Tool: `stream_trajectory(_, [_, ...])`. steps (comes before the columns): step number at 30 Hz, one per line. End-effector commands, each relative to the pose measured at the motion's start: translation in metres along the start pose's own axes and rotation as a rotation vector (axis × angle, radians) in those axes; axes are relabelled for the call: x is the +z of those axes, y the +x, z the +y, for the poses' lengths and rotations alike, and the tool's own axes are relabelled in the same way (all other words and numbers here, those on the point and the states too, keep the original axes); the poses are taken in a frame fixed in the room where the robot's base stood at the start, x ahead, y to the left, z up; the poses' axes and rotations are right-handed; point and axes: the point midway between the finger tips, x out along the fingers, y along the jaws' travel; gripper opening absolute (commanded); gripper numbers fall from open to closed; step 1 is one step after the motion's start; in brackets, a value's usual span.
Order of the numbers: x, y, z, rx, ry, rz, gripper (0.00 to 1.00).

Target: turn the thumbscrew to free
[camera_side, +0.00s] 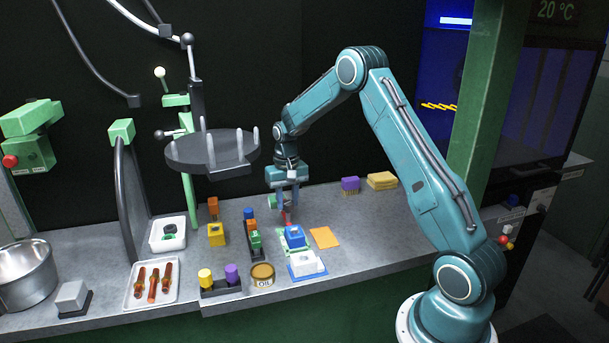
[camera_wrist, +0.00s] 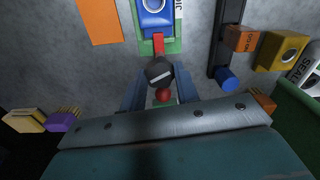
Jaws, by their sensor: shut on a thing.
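The jig is a green base (camera_wrist: 172,46) with a blue block (camera_wrist: 155,14) on it. In the side view the blue block (camera_side: 295,236) stands on the counter below and right of my gripper. A red strip (camera_wrist: 158,43) runs from the block to a dark round knob with a pale slot line, which looks like the thumbscrew (camera_wrist: 160,72). A red ball (camera_wrist: 163,95) shows just below the knob. My gripper (camera_wrist: 160,80) has a finger on each side of the knob and is shut on it. In the side view my gripper (camera_side: 287,211) points down; its fingertips partly hide the knob.
An orange sheet (camera_side: 324,237) lies right of the jig. A white block on a blue base (camera_side: 307,264) stands in front. An oil tin (camera_side: 262,275) and coloured blocks stand left. A purple brush (camera_side: 350,185) and yellow sponge (camera_side: 382,180) lie behind right. A dark round rack (camera_side: 205,150) hangs left.

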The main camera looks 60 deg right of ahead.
Motion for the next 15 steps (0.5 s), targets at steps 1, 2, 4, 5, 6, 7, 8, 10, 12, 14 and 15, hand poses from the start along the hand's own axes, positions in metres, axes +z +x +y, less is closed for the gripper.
stream_trajectory(1, [-0.0006,-0.0010,0.0000,0.000,-0.044,0.002,0.08])
stream_trajectory(2, [-0.0006,-0.0010,0.0000,0.000,-0.073,0.002,0.08])
stream_trajectory(4, [-0.0006,-0.0010,-0.0001,0.000,-0.139,0.002,0.08])
stream_trajectory(5, [-0.0006,-0.0010,-0.0001,0.000,-0.168,0.003,0.08])
stream_trajectory(6, [-0.0007,-0.0011,-0.0001,0.000,-0.206,0.003,0.08])
stream_trajectory(7, [-0.0007,-0.0011,-0.0001,0.000,-0.234,0.003,0.08])
stream_trajectory(8, [-0.0007,-0.0011,-0.0001,0.000,-0.263,0.003,0.08])
stream_trajectory(10, [-0.0007,-0.0011,-0.0001,0.000,-0.329,0.003,0.08])
stream_trajectory(12, [-0.0007,-0.0012,-0.0002,0.000,-0.396,0.003,0.08])
stream_trajectory(14, [-0.0007,-0.0012,-0.0002,0.000,-0.453,0.003,0.08])
stream_trajectory(15, [-0.0008,-0.0012,-0.0002,0.000,-0.491,0.003,0.08])
